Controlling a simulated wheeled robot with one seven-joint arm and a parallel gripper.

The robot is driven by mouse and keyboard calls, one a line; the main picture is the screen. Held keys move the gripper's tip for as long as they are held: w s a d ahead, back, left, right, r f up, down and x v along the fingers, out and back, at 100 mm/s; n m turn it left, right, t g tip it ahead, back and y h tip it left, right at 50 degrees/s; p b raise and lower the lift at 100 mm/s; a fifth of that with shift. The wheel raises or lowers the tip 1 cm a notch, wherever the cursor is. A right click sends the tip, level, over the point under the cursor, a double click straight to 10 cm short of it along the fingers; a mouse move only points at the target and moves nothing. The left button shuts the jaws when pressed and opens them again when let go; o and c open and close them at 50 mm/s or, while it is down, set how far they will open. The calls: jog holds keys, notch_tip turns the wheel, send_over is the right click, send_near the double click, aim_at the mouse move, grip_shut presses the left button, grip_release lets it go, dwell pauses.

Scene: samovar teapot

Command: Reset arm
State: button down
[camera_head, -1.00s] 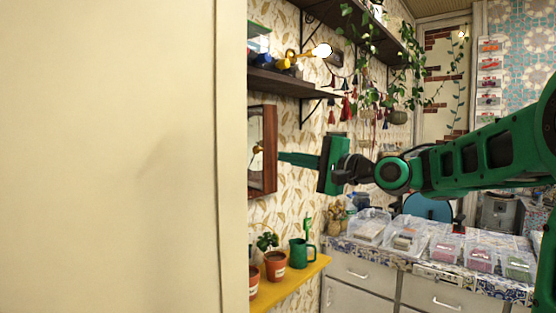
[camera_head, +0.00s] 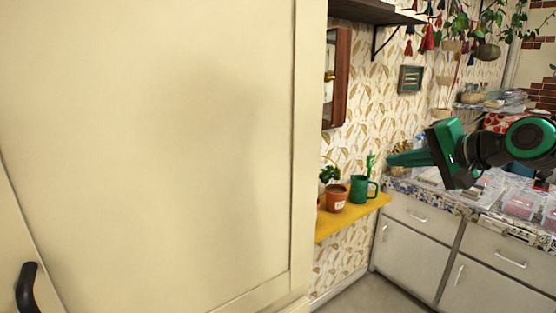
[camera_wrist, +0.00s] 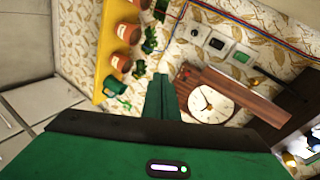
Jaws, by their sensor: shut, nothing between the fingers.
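My gripper (camera_head: 392,158) is at the right of the head view, in front of the counter and the papered wall. Its green fingers lie together, point left and hold nothing. In the wrist view the closed fingers (camera_wrist: 161,84) point toward the wall with the clock and the yellow shelf. They appear apart from everything around them.
A large cream panel (camera_head: 150,130) with a black handle (camera_head: 27,288) fills the left. A yellow shelf (camera_head: 340,222) holds potted plants and a green mug (camera_head: 361,190). A wooden wall clock (camera_wrist: 211,104) hangs above. A counter with drawers (camera_head: 420,215) stands right.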

jog(key=s+d+f+n+g+h, duration=0.1)
jog(key=s+d+f+g+h, duration=0.2)
jog(key=s+f, duration=0.45)
jog(key=s+d+f+n+g+h, duration=0.1)
jog(key=s+d+f+g+h, duration=0.15)
jog(key=s+d+f, duration=0.45)
jog(key=s+f+g, duration=0.3)
jog(key=s, duration=0.5)
jog(key=s+d+f+n+g, duration=0.1)
jog(key=s+f+g, duration=0.2)
jog(key=s, duration=0.5)
jog(key=shift+s+d+f, duration=0.15)
jog(key=shift+d+f, duration=0.15)
jog(key=shift+f, duration=0.3)
